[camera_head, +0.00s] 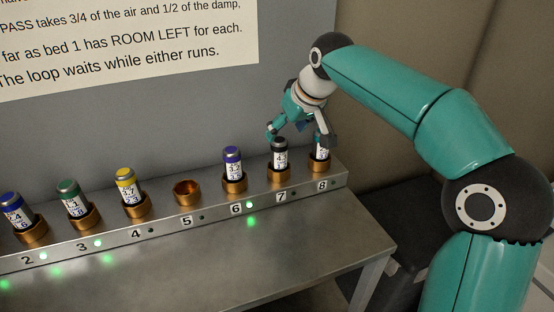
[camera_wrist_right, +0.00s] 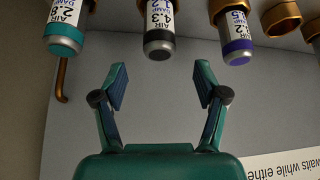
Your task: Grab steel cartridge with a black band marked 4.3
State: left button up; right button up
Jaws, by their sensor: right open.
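The steel cartridge with a black band (camera_head: 280,157) stands upright in the brass socket numbered 7, and its label partly reads 4.3. In the right wrist view, the black-banded cartridge (camera_wrist_right: 159,25) marked 4.3 lies ahead, roughly in line with the gap between my fingers. My right gripper (camera_head: 299,135) is open and empty, close above and behind the cartridge, with a finger to either side in the head view. In the wrist view the right gripper (camera_wrist_right: 160,84) is spread wide, its fingertips apart from the cartridge. My left gripper is not in view.
A purple-banded cartridge (camera_head: 233,168) stands in socket 6. A cartridge (camera_head: 320,160) in socket 8 is partly hidden by my finger; its band looks teal in the wrist view (camera_wrist_right: 64,38). Socket 5 (camera_head: 187,192) is empty. Blue, green and yellow-banded cartridges stand farther left.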

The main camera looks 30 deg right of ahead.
aim_at(281, 141)
jog(key=shift+x, duration=3.55)
jog(key=shift+s, duration=0.2)
grip_shut()
